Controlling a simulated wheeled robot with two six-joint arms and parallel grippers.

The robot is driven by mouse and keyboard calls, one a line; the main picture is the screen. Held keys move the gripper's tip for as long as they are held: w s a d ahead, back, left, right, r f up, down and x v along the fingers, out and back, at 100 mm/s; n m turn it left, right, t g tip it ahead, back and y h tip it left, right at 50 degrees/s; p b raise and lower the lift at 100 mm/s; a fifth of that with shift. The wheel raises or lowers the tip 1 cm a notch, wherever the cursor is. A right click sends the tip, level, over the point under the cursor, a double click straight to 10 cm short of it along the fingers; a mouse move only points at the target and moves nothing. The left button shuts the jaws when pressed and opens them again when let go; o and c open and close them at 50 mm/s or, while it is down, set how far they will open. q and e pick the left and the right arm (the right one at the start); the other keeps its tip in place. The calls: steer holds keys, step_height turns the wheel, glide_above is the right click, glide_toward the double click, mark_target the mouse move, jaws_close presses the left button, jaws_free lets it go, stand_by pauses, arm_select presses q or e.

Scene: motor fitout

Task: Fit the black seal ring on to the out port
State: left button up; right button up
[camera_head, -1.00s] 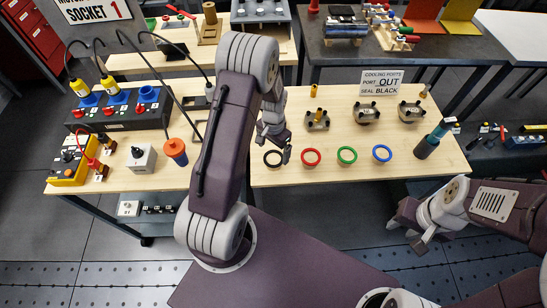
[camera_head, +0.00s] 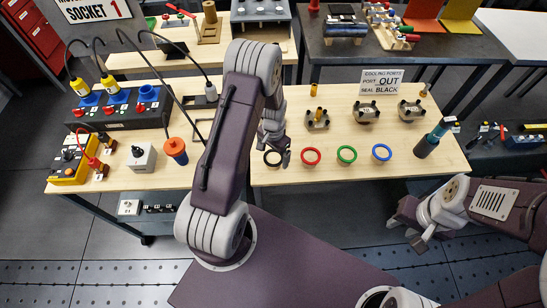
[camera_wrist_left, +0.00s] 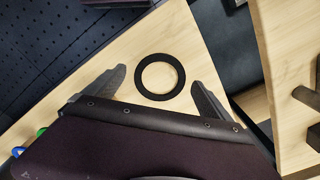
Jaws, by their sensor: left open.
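The black seal ring (camera_head: 266,161) lies flat on the wooden bench, leftmost in a row of rings. In the left wrist view the black ring (camera_wrist_left: 138,77) shows whole between the two fingers. My left gripper (camera_head: 275,152) is open over the ring; its fingers (camera_wrist_left: 157,78) stand apart on either side, with nothing held. Three ports with dark studs, a left one (camera_head: 317,119), a middle one (camera_head: 366,113) and a right one (camera_head: 410,110), stand behind the rings. A sign (camera_head: 381,83) reads port OUT, seal BLACK. I cannot tell which is out. My right gripper (camera_head: 408,236) looks open and empty.
A red ring (camera_head: 311,163), a green ring (camera_head: 347,161) and a blue ring (camera_head: 382,159) lie to the right of the black one. An orange-topped cup (camera_head: 175,149) and connector box are left.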

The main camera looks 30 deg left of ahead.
arm_select(q)
steer(key=c, duration=1.4)
